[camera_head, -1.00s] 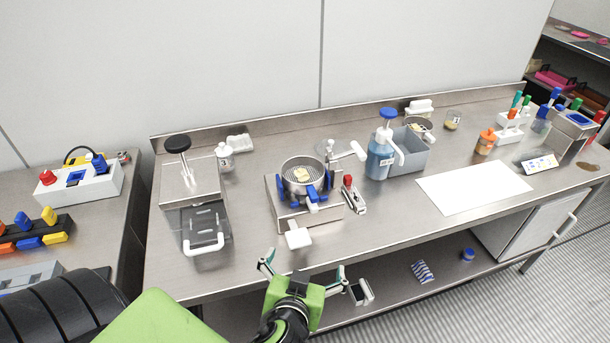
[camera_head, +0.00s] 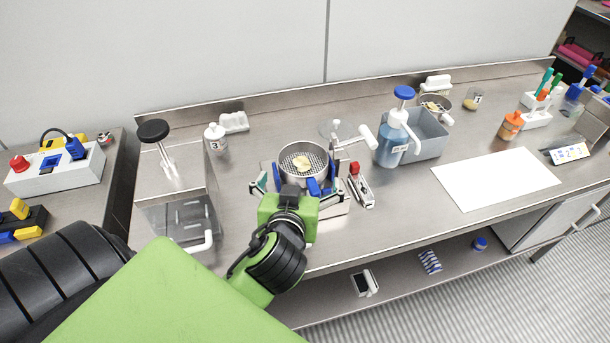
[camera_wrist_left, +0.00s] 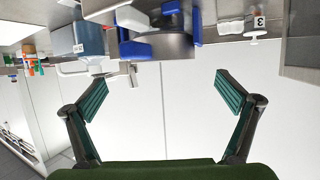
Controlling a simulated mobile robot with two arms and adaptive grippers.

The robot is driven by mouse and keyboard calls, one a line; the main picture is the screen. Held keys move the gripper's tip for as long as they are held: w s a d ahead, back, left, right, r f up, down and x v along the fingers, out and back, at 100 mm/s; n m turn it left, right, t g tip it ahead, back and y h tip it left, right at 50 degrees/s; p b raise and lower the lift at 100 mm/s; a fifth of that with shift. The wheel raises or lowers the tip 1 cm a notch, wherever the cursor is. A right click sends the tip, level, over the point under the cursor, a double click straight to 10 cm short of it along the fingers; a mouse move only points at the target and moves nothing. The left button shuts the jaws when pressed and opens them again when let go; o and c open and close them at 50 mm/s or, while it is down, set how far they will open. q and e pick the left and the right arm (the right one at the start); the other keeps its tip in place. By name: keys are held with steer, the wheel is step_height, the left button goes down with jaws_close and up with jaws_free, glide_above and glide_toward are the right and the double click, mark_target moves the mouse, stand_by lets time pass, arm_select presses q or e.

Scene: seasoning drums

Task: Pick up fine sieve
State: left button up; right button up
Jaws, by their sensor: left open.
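A round metal sieve (camera_head: 303,160) with a mesh floor and a pale yellow piece (camera_head: 301,162) in it sits in a stand with blue clamps (camera_head: 315,187) on the steel bench. I take it as the fine sieve. My left gripper (camera_head: 299,182) is open and empty at the sieve's near side, its fingers spread to either side; the hand hides part of the stand. In the left wrist view, which looks upside down, the metal cylinder (camera_wrist_left: 165,46) shows at the top, apart from the open fingers (camera_wrist_left: 158,92).
A red-tipped clamp (camera_head: 360,187) lies just right of the stand. A blue pump bottle (camera_head: 391,148) and grey bin (camera_head: 428,143) stand further right. A white sheet (camera_head: 497,179) lies on the right of the bench.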

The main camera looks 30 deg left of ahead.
mark_target(301, 166)
arm_select(q)
steer(key=p+x, duration=0.1)
steer(key=x, duration=0.3)
steer(key=shift+w+a+r+p, duration=0.1)
steer(key=shift+a+r+p, duration=0.1)
steer(key=shift+p, duration=0.1)
steer(key=p+x, duration=0.1)
steer(key=x, duration=0.2)
steer(key=shift+w+a+f, duration=0.1)
steer(key=shift+a+f, duration=0.1)
steer(key=shift+f, duration=0.05)
steer(key=shift+w+a+f, duration=0.1)
steer(key=shift+w+f, duration=0.05)
steer(key=shift+c, duration=0.8)
steer(key=c, duration=1.5)
arm_select(e)
steer(key=w+r, duration=0.2)
steer(key=r, duration=0.1)
steer(key=shift+a, duration=0.35)
steer(key=shift+f, duration=0.1)
